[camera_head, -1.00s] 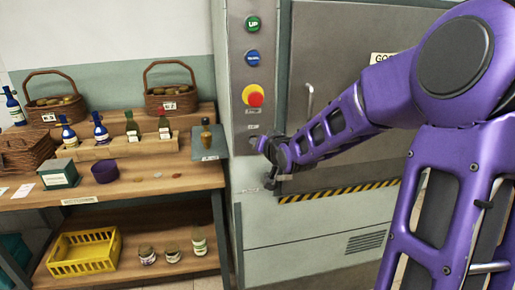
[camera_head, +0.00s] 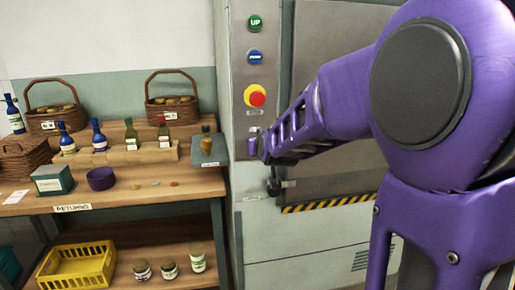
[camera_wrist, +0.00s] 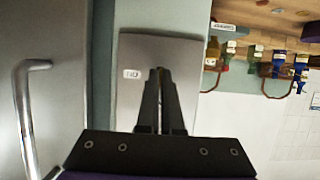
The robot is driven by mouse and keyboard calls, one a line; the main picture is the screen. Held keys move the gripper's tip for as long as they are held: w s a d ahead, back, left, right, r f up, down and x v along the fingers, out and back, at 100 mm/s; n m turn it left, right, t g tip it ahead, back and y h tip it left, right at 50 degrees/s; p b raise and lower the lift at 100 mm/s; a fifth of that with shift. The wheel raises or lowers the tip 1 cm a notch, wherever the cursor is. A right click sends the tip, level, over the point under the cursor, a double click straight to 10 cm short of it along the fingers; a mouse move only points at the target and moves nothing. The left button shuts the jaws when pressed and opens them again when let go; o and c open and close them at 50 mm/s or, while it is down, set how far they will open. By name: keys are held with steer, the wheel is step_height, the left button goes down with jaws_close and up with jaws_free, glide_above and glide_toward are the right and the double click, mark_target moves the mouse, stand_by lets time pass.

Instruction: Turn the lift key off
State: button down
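The lift's control panel (camera_head: 241,75) is a grey upright strip with a green UP button (camera_head: 254,23), a blue button (camera_head: 255,56) and a red stop button on yellow (camera_head: 256,95). My gripper (camera_head: 261,146) is at the lower part of this panel, just below a small label. In the wrist view my gripper's fingers (camera_wrist: 161,76) are close together, pointing at the grey panel face beside a small white label (camera_wrist: 131,73). The lift key itself is not discernible; the fingers cover that spot. I cannot see whether anything thin is between the tips.
A wooden shelf (camera_head: 140,190) with baskets, bottles and jars stands left of the panel. A dark bottle on a grey plate (camera_head: 208,148) is close to the gripper. The lift door with a metal handle (camera_wrist: 27,85) is on the other side. A dark latch (camera_head: 273,186) sticks out below.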

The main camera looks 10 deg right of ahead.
stand_by(0.4)
steer(key=c, duration=1.1)
jaws_free()
